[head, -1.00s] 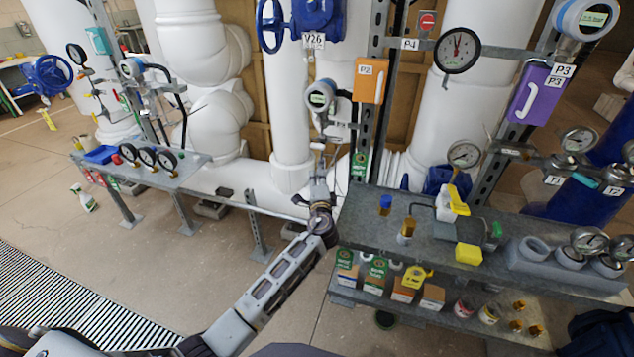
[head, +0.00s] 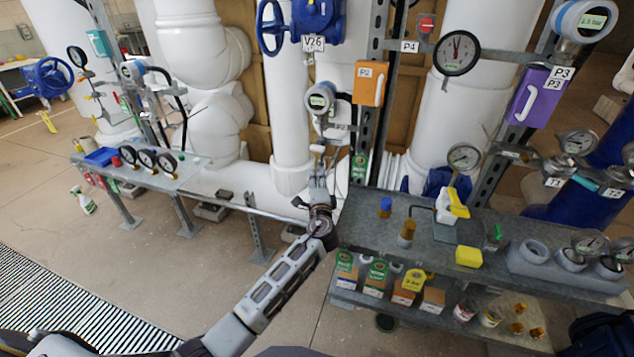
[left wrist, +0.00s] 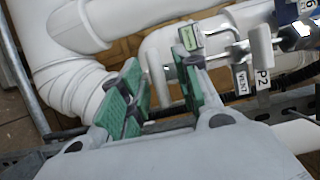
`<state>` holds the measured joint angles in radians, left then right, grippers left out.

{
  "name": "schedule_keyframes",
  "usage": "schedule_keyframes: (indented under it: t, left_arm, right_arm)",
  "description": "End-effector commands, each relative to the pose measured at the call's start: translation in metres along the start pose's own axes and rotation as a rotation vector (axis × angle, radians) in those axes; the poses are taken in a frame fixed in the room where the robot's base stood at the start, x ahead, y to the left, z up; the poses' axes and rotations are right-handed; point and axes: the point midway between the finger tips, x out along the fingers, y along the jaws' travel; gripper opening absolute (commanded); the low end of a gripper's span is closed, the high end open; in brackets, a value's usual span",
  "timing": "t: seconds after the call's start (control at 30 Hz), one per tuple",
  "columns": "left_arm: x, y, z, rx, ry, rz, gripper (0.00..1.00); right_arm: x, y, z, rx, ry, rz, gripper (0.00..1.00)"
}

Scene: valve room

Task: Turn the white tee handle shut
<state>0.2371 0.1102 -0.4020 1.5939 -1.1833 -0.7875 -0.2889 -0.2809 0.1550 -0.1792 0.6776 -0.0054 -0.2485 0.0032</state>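A white bar-shaped handle (left wrist: 160,78), which looks like the tee handle, shows in the left wrist view on a short metal stem. It lies between the two green-padded fingers of my left gripper (left wrist: 158,88), with gaps visible on both sides. The gripper is open. In the head view my left gripper (head: 318,178) reaches up to the small pipework below the gauge transmitter, and the handle (head: 318,149) is small there, just above the fingers. A second white bar (left wrist: 262,46) stands to the right in the wrist view. My right gripper is not in view.
A grey transmitter (head: 320,98) and an orange P2 box (head: 370,83) are close above the gripper. White pipes (head: 287,130) stand behind. A grey bench (head: 370,232) with bottles and a yellow block (head: 468,256) is to the right. Open floor lies to the left.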

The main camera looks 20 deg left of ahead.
Motion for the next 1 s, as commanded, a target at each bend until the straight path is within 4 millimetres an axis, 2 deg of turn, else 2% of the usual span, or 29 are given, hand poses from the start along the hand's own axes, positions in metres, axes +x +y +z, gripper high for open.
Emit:
schedule_keyframes:
  t: [0.37,1.0]
  left_arm:
    - [-0.023,0.001,-0.001,-0.001,0.001,0.001,0.33]
    - [-0.096,0.001,0.0,0.001,0.001,0.002,0.33]
  right_arm:
    - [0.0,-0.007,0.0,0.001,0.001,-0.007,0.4]
    - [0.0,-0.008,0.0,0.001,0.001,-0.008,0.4]
